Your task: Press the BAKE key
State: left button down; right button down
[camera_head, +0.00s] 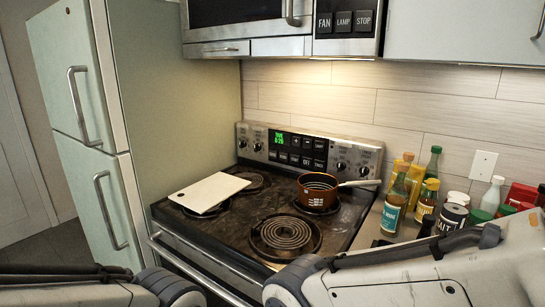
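Only links of my two arms show, at the bottom left and bottom right. Neither gripper is in view.
The front right coil (285,234) is bare. Bottles (394,207) and jars crowd the right counter. A microwave (250,20) hangs above; a fridge (85,120) stands left.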

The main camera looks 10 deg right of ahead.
aim_at(274, 154)
jog(key=u, duration=1.6)
jog(key=i, duration=1.5)
jog(key=z, duration=2.35)
jog(key=i, duration=0.45)
jog(key=z, duration=0.1)
